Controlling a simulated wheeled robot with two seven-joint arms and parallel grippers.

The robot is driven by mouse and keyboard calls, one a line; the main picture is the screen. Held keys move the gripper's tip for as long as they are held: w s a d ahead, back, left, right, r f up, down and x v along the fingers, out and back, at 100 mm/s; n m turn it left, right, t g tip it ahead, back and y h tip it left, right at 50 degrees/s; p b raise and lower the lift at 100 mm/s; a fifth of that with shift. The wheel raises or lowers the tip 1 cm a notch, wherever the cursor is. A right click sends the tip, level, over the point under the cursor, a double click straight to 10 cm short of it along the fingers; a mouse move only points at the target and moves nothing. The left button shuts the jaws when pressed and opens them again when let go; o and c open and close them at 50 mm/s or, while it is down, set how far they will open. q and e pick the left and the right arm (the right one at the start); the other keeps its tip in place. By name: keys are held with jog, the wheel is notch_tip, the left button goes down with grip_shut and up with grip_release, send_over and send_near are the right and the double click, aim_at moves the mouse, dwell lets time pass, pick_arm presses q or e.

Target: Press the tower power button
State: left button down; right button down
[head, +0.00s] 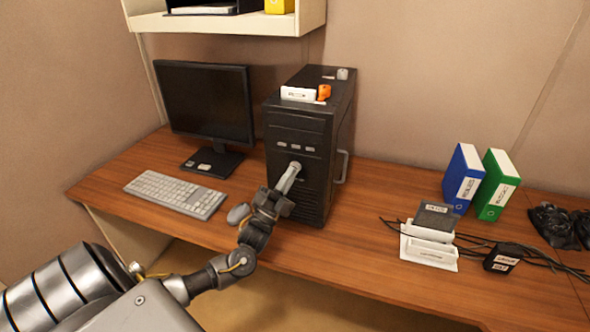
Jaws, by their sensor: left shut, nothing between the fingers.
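The black computer tower (297,208) stands upright on the wooden desk beside the monitor. My left gripper (294,166) is shut and empty, with its tips at the tower's front panel, below a row of small light buttons (295,146). The tips seem to touch or nearly touch the panel; I cannot tell which. The power button itself cannot be made out and may be hidden behind the fingertips. My right gripper is not in view.
A monitor (205,100), keyboard (175,194) and mouse (238,214) are to the left. A white dock (430,245), black adapter (502,257), cables, and blue (462,180) and green binders (497,185) are to the right. A shelf (225,22) hangs above.

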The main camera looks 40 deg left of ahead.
pick_arm(q)
jog(key=shift+w+a, duration=0.1)
jog(key=shift+w, duration=0.2)
jog(key=shift+s, duration=0.15)
jog(key=shift+s+d+p, duration=0.35)
jog(key=shift+s+p, duration=0.05)
jog(key=shift+s, duration=0.4)
jog(key=s+p, duration=0.1)
jog(key=s, duration=0.1)
jog(key=s+d+p, duration=0.2)
jog(key=s, duration=0.1)
jog(key=shift+s, duration=0.3)
jog(key=shift+f, duration=0.1)
dwell(0.5)
